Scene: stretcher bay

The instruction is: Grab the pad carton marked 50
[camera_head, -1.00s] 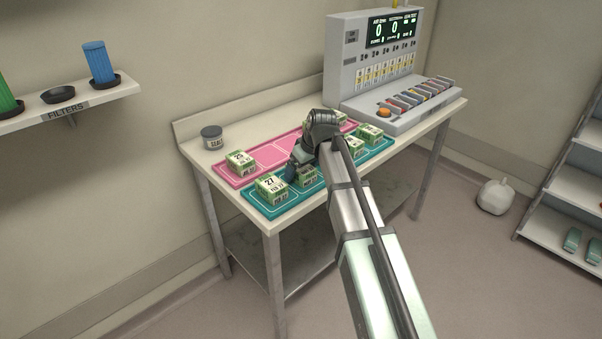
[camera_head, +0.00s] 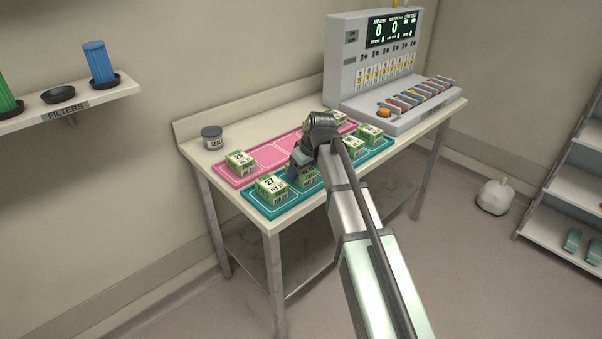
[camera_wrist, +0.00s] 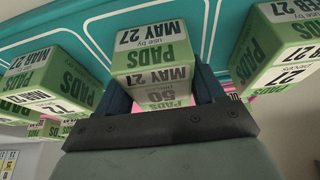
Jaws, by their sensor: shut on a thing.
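The pad carton marked 50 (camera_wrist: 152,57) is a green and white box in the wrist view, between my two dark fingers. Its label reads upside down: PADS, MAY 27 and 50. My gripper (camera_wrist: 162,88) is shut on it, one finger against each side. In the head view my gripper (camera_head: 300,168) is low over the teal tray (camera_head: 284,209), and the held carton (camera_head: 307,179) is partly hidden by it. I see no clear gap under the carton; whether it still rests on the tray I cannot tell.
Similar cartons stand close on both sides in the wrist view, left (camera_wrist: 60,78) and right (camera_wrist: 280,50). A carton marked 27 (camera_head: 271,188) is on the teal tray. One marked 25 (camera_head: 240,163) is on the pink tray (camera_head: 270,157). A grey machine (camera_head: 350,65) stands behind.

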